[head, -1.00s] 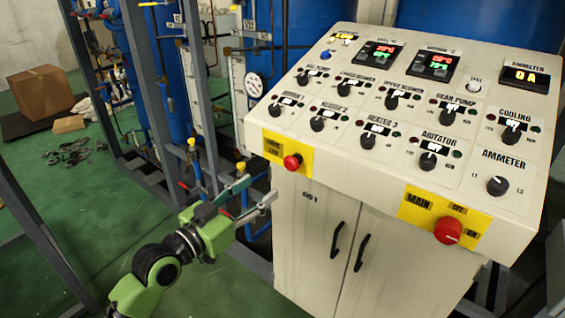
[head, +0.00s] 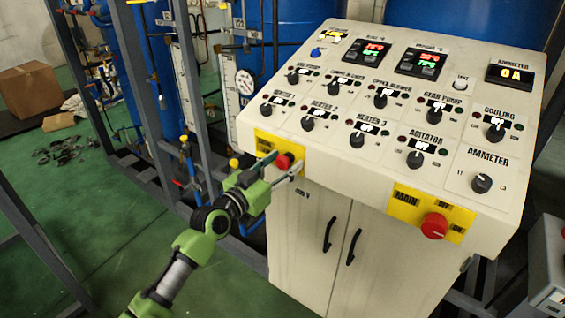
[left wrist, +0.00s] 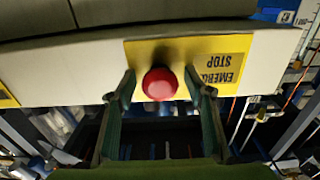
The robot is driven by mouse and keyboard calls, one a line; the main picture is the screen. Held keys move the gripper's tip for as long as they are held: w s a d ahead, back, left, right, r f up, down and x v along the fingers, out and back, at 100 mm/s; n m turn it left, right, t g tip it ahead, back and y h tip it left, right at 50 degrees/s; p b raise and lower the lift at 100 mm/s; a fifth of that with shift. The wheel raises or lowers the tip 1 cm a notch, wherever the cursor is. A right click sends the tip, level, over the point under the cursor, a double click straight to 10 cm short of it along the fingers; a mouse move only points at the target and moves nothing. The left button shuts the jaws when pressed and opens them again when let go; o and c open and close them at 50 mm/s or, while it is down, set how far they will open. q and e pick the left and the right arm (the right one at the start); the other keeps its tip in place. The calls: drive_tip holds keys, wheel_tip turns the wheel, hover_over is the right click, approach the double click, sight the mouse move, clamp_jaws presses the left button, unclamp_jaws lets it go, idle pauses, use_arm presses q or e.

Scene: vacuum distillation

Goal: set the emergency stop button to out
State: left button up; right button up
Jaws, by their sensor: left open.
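The emergency stop button (head: 284,161) is a red knob on a yellow plate at the left of the control cabinet's front edge. In the left wrist view the red button (left wrist: 159,84) sits between my finger tips, in front of the yellow plate (left wrist: 220,52) lettered "EMERGENCY STOP", partly covered by a finger. My left gripper (head: 278,166) is open, with one finger on each side of the button. A gap shows between each finger and the button in the wrist view. Whether the button is in or out I cannot tell. My right gripper is not in view.
The cabinet's sloped panel (head: 395,165) carries several knobs and displays. A larger red main switch (head: 434,226) sits on another yellow plate to the right. Grey frame posts (head: 187,85), pipes and blue tanks stand left and behind. Green floor (head: 60,215) is open at left.

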use_arm(q)
clamp_jaws()
drive_tip(key=shift+v, duration=0.85)
unclamp_jaws()
drive_tip(key=shift+s+a, duration=0.1)
drive_tip(key=shift+s, duration=0.05)
drive_tip(key=v, duration=1.2)
